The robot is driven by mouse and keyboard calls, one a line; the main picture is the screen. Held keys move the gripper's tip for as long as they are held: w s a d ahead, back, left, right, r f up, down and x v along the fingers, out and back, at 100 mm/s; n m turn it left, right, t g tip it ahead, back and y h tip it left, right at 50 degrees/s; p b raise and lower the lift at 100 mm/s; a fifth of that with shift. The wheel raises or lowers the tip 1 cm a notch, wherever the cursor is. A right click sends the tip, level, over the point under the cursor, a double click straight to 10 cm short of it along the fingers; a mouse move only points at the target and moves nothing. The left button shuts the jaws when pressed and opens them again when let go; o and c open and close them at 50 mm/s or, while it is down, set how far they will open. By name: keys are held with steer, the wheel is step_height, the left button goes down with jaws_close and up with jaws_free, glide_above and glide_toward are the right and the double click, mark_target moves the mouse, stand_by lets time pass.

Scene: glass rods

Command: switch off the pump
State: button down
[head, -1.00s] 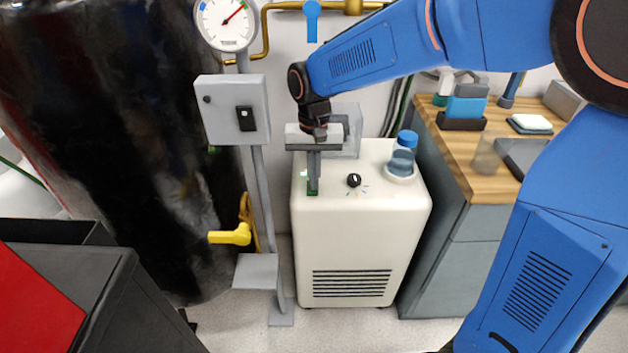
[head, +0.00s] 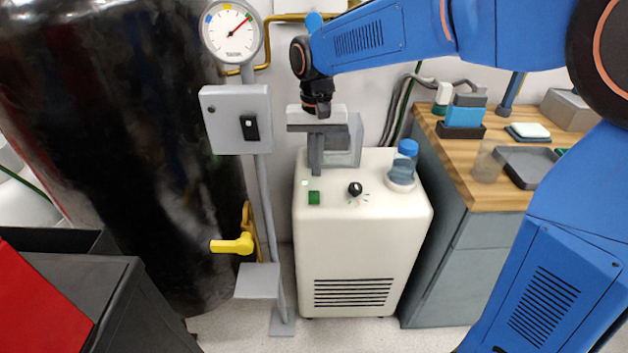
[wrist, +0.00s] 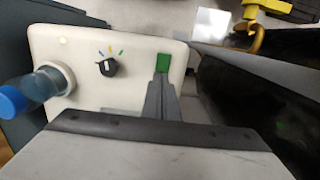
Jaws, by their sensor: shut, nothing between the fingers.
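The pump is a white cabinet (head: 362,240) with a vent grille on its front, standing in the middle of the head view. Its top (wrist: 130,75) fills much of the wrist view. A green rocker switch (head: 314,198) sits at the top's front left, and shows in the wrist view too (wrist: 163,63). In the wrist view the fingertips (wrist: 162,78) partly overlap the switch's near edge.
A black knob (head: 355,188) and a blue-capped bottle (head: 403,165) are on the pump top. A wooden counter (head: 470,185) stands right.

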step_height(320, 180, up, 7)
glide_above(315, 199)
steer(key=w, duration=0.3)
steer(key=shift+s+d+r, duration=0.15)
steer(key=shift+s+r, duration=0.05)
steer(key=shift+s, duration=0.05)
steer(key=shift+w+r+g, duration=0.1)
steer(key=shift+w+g, duration=0.05)
steer(key=shift+g, duration=0.45)
steer(key=f, duration=0.4)
steer(key=s+f, duration=0.1)
steer(key=f, duration=0.4)
steer(key=s+f, duration=0.1)
steer(key=f, duration=0.4)
steer(key=shift+s, duration=0.1)
